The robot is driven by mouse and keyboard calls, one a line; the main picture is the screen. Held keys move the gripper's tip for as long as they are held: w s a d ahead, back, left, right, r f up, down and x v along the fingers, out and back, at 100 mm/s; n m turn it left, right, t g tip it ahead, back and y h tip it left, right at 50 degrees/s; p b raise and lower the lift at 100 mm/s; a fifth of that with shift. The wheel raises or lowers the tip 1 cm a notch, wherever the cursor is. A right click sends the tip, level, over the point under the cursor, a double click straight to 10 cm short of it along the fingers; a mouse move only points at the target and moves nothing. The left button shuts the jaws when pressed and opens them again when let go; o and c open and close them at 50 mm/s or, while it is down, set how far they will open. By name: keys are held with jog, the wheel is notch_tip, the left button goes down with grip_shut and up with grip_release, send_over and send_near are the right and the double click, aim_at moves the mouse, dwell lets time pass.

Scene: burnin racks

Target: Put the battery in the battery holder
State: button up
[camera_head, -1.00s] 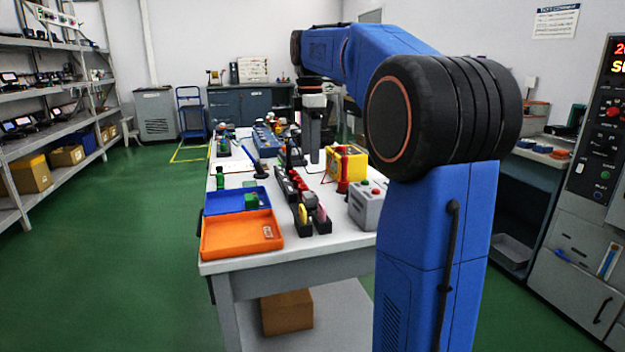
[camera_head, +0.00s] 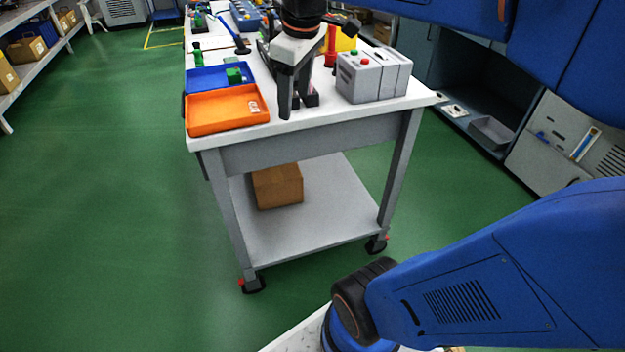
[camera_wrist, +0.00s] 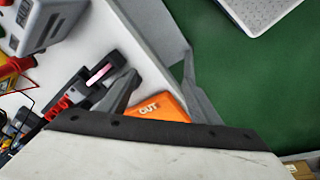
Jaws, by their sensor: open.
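My gripper (camera_head: 293,100) hangs pointing down over the near end of the workbench, right of the orange tray. Its two fingers are apart with nothing between them; in the wrist view it also shows open (camera_wrist: 158,66). Red parts (camera_wrist: 62,105) lie along the row. I cannot tell surely which piece is the battery or the battery holder; the gripper hides part of the row.
An orange tray (camera_head: 205,121) marked OUT sits at the bench's near left corner. A blue tray (camera_head: 205,80) with a green block (camera_head: 234,76) is behind it. A grey box (camera_head: 362,85) with buttons stands at right. Floor (camera_head: 110,200) is clear in front.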

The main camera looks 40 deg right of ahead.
jog(key=s+a+f+m+t, duration=0.1)
jog(key=s+a+f+m, duration=0.1)
jog(key=s+f, duration=0.4)
jog(key=s+a+f+m+t, duration=0.1)
jog(key=s+a+f+m, duration=0.1)
jog(key=s+f+m, duration=0.2)
notch_tip(320, 180, down, 4)
jog(key=shift+s+r, duration=0.15)
jog(key=shift+s, duration=0.9)
